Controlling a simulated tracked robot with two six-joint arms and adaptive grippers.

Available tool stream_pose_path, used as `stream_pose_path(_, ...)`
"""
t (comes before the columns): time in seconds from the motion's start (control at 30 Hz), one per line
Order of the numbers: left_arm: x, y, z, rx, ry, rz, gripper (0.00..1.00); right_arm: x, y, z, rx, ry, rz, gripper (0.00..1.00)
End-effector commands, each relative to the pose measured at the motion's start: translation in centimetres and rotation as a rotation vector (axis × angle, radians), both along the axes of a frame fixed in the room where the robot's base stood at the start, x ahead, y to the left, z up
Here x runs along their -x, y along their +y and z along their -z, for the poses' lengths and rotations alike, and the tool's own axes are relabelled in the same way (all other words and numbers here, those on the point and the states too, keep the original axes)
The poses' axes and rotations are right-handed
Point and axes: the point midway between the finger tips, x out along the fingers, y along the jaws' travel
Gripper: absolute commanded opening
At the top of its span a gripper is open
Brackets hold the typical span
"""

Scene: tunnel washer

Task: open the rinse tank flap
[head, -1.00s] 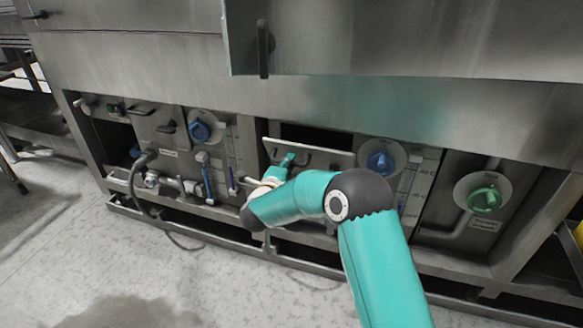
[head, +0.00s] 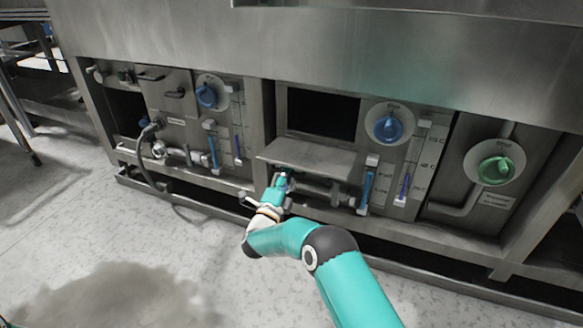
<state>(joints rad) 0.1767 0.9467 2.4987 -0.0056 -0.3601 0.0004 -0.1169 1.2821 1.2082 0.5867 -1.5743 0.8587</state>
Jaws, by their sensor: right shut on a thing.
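The rinse tank flap (head: 308,156) is a grey metal plate below a dark rectangular opening (head: 322,113) in the middle of the washer front. It is hinged down and stands out from the front, close to level. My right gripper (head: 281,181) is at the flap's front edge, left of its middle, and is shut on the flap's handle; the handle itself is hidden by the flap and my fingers. My teal right arm comes in from the lower right. My left gripper is not in view.
Right of the opening is a blue knob (head: 388,126), with blue level gauges (head: 367,188) below it. A green knob (head: 495,170) is further right. Pipes and a valve (head: 335,192) run just under the flap. Another closed panel (head: 168,95) is at left. The floor in front is clear.

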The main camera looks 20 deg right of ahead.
Motion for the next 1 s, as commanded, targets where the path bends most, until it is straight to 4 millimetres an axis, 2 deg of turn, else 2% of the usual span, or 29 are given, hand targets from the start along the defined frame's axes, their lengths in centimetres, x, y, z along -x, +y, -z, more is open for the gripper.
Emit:
stream_pose_path(0.03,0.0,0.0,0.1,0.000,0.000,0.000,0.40,-0.1,-0.7,0.6,0.016,-0.026,0.013,0.00)
stream_pose_path(0.3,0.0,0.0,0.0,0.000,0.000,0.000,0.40,-0.4,-0.5,1.9,0.087,-0.112,0.007,0.00)
stream_pose_path(0.83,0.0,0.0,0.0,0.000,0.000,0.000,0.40,-0.6,-0.6,1.9,0.106,-0.138,0.006,0.00)
stream_pose_path(0.87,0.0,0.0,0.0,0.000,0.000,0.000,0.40,-0.6,-0.6,1.9,0.106,-0.138,0.006,0.15)
stream_pose_path(1.0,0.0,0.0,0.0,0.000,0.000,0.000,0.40,-0.6,-0.3,2.0,0.107,-0.136,0.001,0.38)
